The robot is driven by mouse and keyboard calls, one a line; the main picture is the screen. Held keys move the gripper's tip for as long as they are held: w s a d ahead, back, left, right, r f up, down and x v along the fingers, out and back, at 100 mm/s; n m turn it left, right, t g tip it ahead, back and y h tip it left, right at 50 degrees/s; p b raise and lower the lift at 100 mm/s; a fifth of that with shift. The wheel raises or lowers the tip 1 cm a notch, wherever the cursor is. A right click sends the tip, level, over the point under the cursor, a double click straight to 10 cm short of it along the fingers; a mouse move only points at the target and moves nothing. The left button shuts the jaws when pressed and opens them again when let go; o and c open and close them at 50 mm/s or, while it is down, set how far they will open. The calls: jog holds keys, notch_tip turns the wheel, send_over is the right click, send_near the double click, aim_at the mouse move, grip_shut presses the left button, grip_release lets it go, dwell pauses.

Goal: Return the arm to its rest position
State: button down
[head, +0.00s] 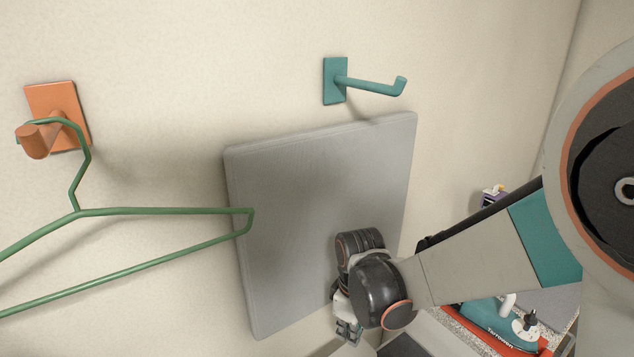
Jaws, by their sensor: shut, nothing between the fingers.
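My arm (470,260) reaches in from the right side of the head view and bends down at the wrist. My gripper (347,331) is at its end, low in the picture, pointing down in front of the lower part of a grey panel (310,200). Its fingers look small and are partly hidden by the wrist. The gripper is shut and holds nothing. I cannot tell whether it touches the panel. A green hanger (150,211) hangs on an orange hook (55,115) on the left wall, well apart from the gripper.
A teal hook (365,84) sticks out of the wall above the panel. A teal iron (500,325) lies at the lower right on an orange-red base, below my arm. A small dark item (493,197) stands behind the arm. The wall between the hooks is clear.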

jog(key=s+d+r+m+t+b, duration=0.2)
jog(key=s+d+r+m+t, duration=0.4)
jog(key=s+d+r+m, duration=0.5)
jog(key=shift+s+d+r+t+b, duration=0.35)
jog(key=shift+s+d+r, duration=0.4)
jog(key=shift+s+r, duration=0.4)
